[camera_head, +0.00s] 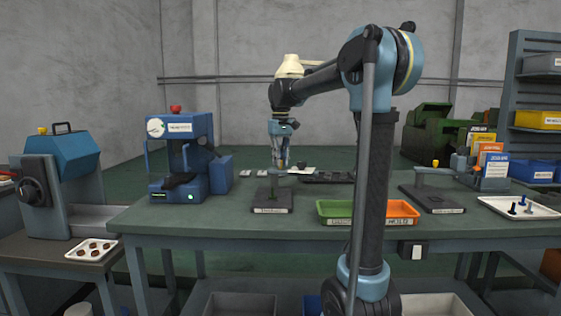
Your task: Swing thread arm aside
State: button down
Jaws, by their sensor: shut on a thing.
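My gripper (281,158) points down over the middle of the green-topped bench. It is shut on the thread arm (297,171), a thin bar reaching over the small stand (270,201) with a dark base and a label too small to read. The fingertips are small here, so the exact grip point cannot be told.
A green tray (338,220) and an orange tray (394,221) sit at the bench's front, partly behind my arm. A blue machine (180,150) stands left. A dark flat rack (328,177) lies behind the gripper. A white tray (518,214) holds small pieces at right.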

jog(key=shift+w, duration=0.2)
jog(key=c, duration=1.5)
grip_release()
jog(key=shift+s, duration=0.1)
notch_tip(320, 180, up, 12)
jog(key=shift+f, duration=0.1)
